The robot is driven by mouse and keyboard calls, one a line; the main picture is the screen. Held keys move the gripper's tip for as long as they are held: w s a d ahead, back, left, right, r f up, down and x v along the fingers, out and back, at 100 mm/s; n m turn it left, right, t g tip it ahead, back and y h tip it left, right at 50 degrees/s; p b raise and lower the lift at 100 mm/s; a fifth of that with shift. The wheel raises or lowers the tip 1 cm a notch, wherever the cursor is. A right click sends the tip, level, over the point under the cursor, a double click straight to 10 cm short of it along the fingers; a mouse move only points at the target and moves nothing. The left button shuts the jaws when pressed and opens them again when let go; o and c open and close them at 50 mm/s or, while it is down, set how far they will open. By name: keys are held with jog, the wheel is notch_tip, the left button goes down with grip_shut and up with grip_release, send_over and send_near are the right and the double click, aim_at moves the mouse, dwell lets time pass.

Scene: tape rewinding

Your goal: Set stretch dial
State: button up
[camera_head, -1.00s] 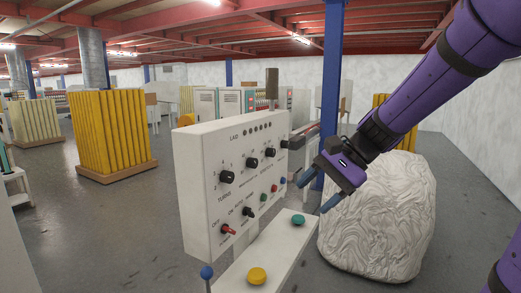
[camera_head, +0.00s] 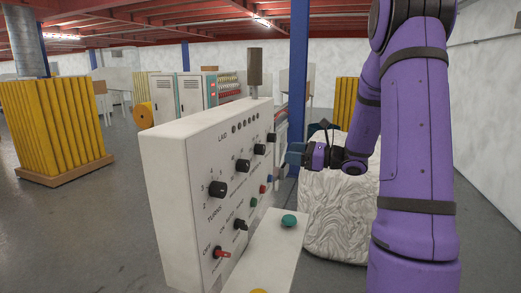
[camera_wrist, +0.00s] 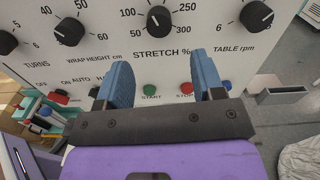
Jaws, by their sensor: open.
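The stretch dial (camera_wrist: 159,20) is a round black knob above the label "STRETCH %" on the white control panel. Numbers 50, 100, 250 and 300 show around it; its exact setting is hard to read. My gripper (camera_wrist: 160,70) is open and empty. Its two blue fingers stand apart, below and in front of the dial, one to each side of it in the wrist view. In the head view the stretch dial (camera_head: 259,150) is on the panel face (camera_head: 190,230), with my gripper (camera_head: 292,154) just to its right, apart from it.
The wrap height dial (camera_wrist: 74,31) and the table rpm dial (camera_wrist: 257,16) flank the stretch dial. A green start button (camera_wrist: 149,90) and red stop button (camera_wrist: 187,89) sit below. A wrapped white bale (camera_head: 335,215) stands behind my arm.

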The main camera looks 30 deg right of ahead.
aim_at(264, 150)
jog(key=x, duration=0.9)
jog(key=shift+w+a, duration=0.25)
jog(key=shift+c, duration=0.2)
jog(key=c, duration=0.9)
